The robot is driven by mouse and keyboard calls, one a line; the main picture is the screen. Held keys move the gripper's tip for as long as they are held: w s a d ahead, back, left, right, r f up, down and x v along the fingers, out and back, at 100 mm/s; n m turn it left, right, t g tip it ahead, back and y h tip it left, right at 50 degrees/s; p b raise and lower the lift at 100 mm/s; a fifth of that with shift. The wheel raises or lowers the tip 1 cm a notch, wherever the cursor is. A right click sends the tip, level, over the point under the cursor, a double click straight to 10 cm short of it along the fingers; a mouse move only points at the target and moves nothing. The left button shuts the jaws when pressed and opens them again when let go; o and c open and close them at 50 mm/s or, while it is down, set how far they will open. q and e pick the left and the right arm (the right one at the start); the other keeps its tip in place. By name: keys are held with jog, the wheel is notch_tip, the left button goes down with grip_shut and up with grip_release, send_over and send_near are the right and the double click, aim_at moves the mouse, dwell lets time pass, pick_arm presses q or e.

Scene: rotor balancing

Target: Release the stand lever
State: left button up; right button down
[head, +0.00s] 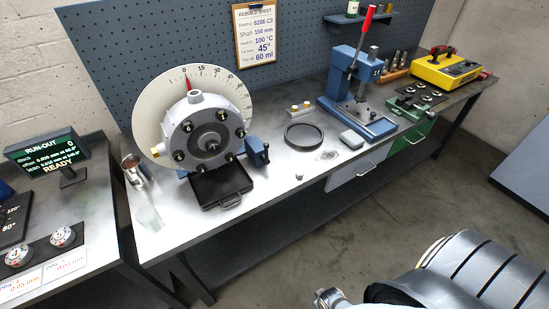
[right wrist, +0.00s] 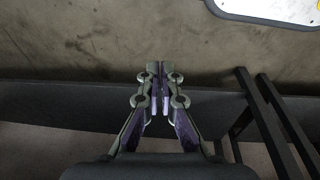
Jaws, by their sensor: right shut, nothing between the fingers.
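The rotor stand holds a grey round housing (head: 208,138) in front of a white graduated dial disc (head: 240,92) with a red pointer at the top. A small dark blue block with a lever-like part (head: 258,153) sits at the right side of the stand, apart from both grippers; its exact lever position is too small to tell. My right gripper (right wrist: 158,68) is shut and empty in the right wrist view, above the floor. My right arm shows at the lower right of the head view, off the bench. My left gripper is not in view.
A black tray (head: 221,186) lies before the stand, a metal cup (head: 133,168) to its left. A black ring (head: 304,136) and a blue press (head: 352,85) with a red-handled lever stand to the right. A run-out display (head: 47,154) reads READY. The bench's front middle is mostly clear.

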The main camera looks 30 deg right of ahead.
jog(key=w+a+r+m+t+y+b, duration=0.1)
jog(key=w+a+r+t, duration=0.1)
jog(key=w+r, duration=0.65)
jog(key=w+a+r+m+t+y+b, duration=0.15)
jog(key=w+r, duration=0.35)
jog(key=r, duration=0.7)
jog(key=w+a+r+m+t+y+b, duration=0.1)
jog(key=w+a+r+t, duration=0.15)
jog(key=w+r, duration=0.65)
jog(key=w+d+r+m+t, duration=0.8)
jog(key=d+r+m+t, duration=0.2)
jog(key=d+r+m, duration=0.2)
jog(key=shift+w+d+r+m, duration=0.25)
jog(key=shift+d+r+m, duration=0.1)
jog(key=shift+d+m, duration=0.35)
